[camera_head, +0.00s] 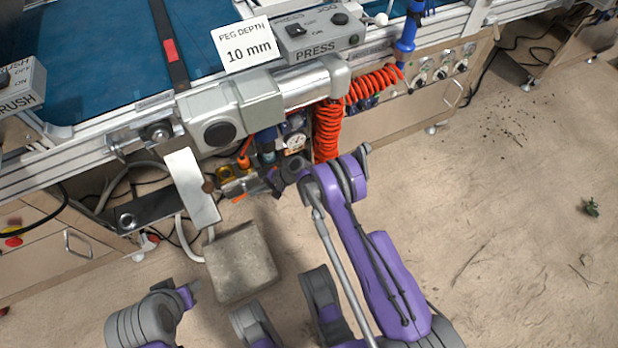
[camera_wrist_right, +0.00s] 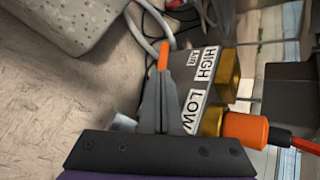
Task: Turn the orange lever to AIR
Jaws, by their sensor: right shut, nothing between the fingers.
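The orange lever (camera_wrist_right: 163,56) shows in the right wrist view as a short orange piece just beyond my right fingertips. My right gripper (camera_wrist_right: 161,82) is shut and empty, its tips close to the lever; I cannot tell whether they touch it. The fingers hide part of the lever and valve. The label plate (camera_wrist_right: 207,65) beside the fingers reads HIGH and LOW, with a smaller word that is hard to read. In the head view the right gripper (camera_head: 268,180) is beside the valve assembly under the press, and an orange piece (camera_head: 238,198) shows to its left.
Brass fittings (camera_wrist_right: 228,75) and an orange connector (camera_wrist_right: 245,130) flank the label. In the head view a metal bracket (camera_head: 192,185), a pressure gauge (camera_head: 294,141) and a coiled orange hose (camera_head: 327,130) crowd the gripper. A grey block (camera_head: 240,262) stands on the floor. Right floor is mostly clear.

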